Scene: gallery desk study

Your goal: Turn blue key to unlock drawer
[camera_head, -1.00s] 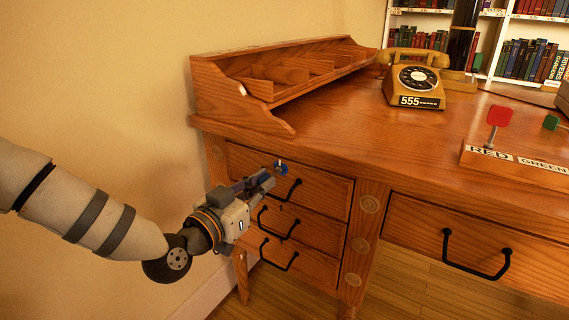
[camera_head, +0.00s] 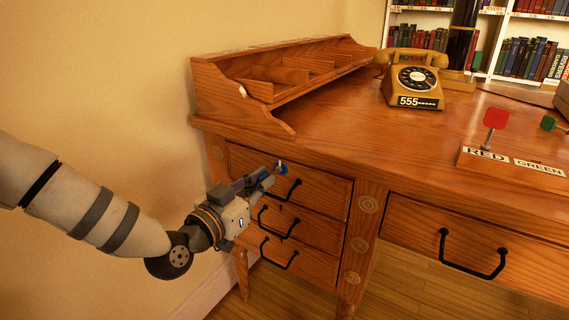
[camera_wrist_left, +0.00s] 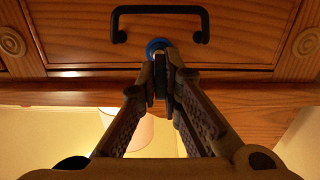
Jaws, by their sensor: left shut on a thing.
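The blue key (camera_head: 281,169) sits at the top drawer's front, just above its handle, in the head view. In the left wrist view a round blue part of the key (camera_wrist_left: 157,46) shows beyond the fingertips. My left gripper (camera_head: 268,177) is shut on the key, and its fingers hide most of it. The fingers also show in the left wrist view (camera_wrist_left: 161,75). The top drawer (camera_head: 325,190) is closed, with a black handle (camera_head: 290,190). In the wrist view the drawer front appears upside down. My right gripper is in neither view.
Two more closed drawers with black handles lie below, and a wide drawer (camera_head: 415,235) is at the right. On the desk stand a yellow telephone (camera_head: 413,80), a wooden organiser (camera_head: 225,95) and a block with red and green switches (camera_head: 515,167).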

